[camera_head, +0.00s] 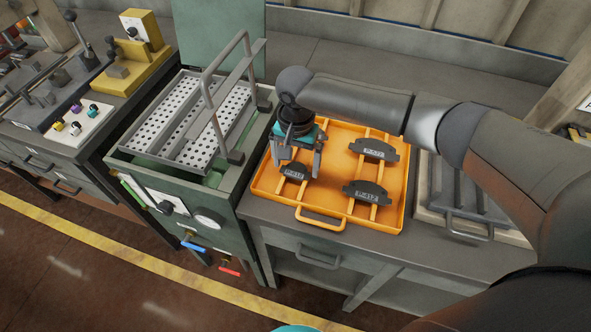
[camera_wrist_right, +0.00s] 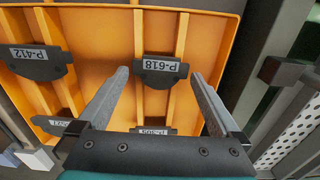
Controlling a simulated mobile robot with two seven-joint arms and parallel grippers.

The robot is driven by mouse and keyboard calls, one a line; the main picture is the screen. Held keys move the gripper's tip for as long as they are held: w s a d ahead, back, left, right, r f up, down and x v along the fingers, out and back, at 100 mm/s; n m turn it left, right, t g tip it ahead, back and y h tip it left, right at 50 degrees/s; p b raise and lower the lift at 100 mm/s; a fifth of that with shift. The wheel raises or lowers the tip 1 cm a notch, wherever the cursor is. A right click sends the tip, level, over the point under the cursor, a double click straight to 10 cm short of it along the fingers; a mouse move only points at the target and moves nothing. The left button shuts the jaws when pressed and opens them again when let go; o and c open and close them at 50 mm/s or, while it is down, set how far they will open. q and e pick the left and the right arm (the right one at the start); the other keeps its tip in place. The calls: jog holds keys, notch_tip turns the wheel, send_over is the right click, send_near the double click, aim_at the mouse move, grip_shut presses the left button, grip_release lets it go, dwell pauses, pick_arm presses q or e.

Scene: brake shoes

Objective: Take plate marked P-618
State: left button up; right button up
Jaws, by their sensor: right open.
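The plate marked P-618 (camera_wrist_right: 160,70) is a dark grey brake plate with a white label, lying on ribs of the orange tray (camera_head: 322,222). In the head view it is the near-left plate (camera_head: 293,172). My right gripper (camera_head: 296,166) is open above the tray's left side, pointing down, its fingers apart on either side of this plate in view. In the right wrist view the plate shows between and beyond the fingertips (camera_wrist_right: 160,76), with no visible contact. My left gripper is not in view.
The plate marked P-412 (camera_wrist_right: 38,62) lies beside it, the near-right plate (camera_head: 367,191) in the head view. Another plate (camera_head: 373,149) lies far right; one (camera_wrist_right: 153,131) is partly hidden by my gripper. A green machine with a perforated basket (camera_head: 180,113) stands left.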

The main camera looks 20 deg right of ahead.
jog(key=shift+f+p, duration=0.25)
jog(key=shift+p, duration=0.15)
dwell(0.4)
jog(key=c, duration=1.1)
